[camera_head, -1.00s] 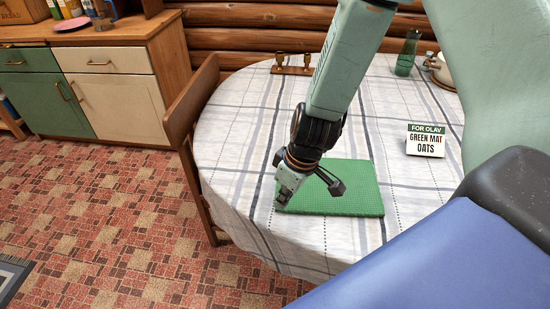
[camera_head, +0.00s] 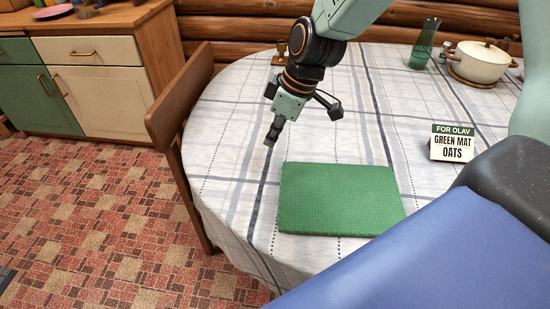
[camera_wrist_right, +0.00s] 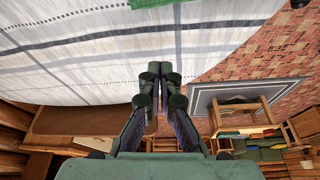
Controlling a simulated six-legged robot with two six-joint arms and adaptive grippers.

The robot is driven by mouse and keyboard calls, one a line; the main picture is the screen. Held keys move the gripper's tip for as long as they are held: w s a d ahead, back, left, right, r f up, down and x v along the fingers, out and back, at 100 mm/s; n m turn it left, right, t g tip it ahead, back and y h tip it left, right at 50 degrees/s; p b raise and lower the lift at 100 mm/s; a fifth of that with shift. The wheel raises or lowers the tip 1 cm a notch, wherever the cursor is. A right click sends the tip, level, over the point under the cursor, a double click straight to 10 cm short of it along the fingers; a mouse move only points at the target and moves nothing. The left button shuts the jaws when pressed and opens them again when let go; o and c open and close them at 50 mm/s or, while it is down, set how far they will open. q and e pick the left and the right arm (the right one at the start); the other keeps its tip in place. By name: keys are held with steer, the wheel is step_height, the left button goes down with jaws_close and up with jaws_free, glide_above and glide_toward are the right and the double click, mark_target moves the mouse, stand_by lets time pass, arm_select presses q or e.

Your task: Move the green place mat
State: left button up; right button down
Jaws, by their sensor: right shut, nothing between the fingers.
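The green place mat (camera_head: 338,200) lies flat on the round table near its front edge in the head view. Only a strip of the mat (camera_wrist_right: 160,3) shows at the top edge of the right wrist view. My right gripper (camera_head: 271,138) is shut and empty, above the tablecloth, behind and to the left of the mat, apart from it. Its closed fingers also show in the right wrist view (camera_wrist_right: 162,72). My left gripper is not in view.
A wooden chair (camera_head: 180,110) is at the table's left. Bare tablecloth surrounds the mat.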

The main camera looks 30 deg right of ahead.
mark_target(274, 176)
steer(key=b+x, duration=0.1)
steer(key=x, duration=0.2)
steer(key=b+x, duration=0.2)
steer(key=x, duration=0.1)
steer(key=b+x, duration=0.2)
steer(key=x, duration=0.1)
steer(key=shift+s+f, duration=0.25)
steer(key=shift+s, duration=0.1)
steer(key=shift+f, duration=0.2)
steer(key=shift+s+d+r+p, duration=0.1)
steer(key=shift+s+d+p, duration=0.4)
steer(key=shift+d+p, duration=0.15)
steer(key=shift+s+d+r+p, duration=0.1)
steer(key=shift+s+d+p, duration=0.5)
steer(key=shift+s, duration=0.15)
steer(key=shift+w, duration=0.1)
steer(key=shift+d, duration=0.2)
